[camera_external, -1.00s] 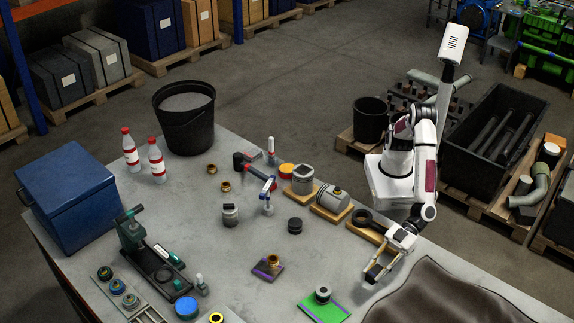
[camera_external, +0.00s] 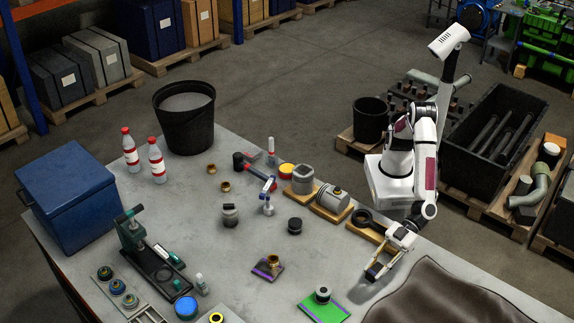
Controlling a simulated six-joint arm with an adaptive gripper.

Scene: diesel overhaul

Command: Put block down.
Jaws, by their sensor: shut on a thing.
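My gripper (camera_external: 376,272) is at the right front of the workbench, pointing down and to the left, low over the bare top. I cannot tell whether the block touches the bench top.
A green plate with a grey cylinder (camera_external: 323,295) lies left of and in front of my gripper. A dark crumpled cloth (camera_external: 440,298) covers the right front. A wooden board with a black ring (camera_external: 362,216) is behind it. The bench top (camera_external: 330,258) left of my gripper is bare.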

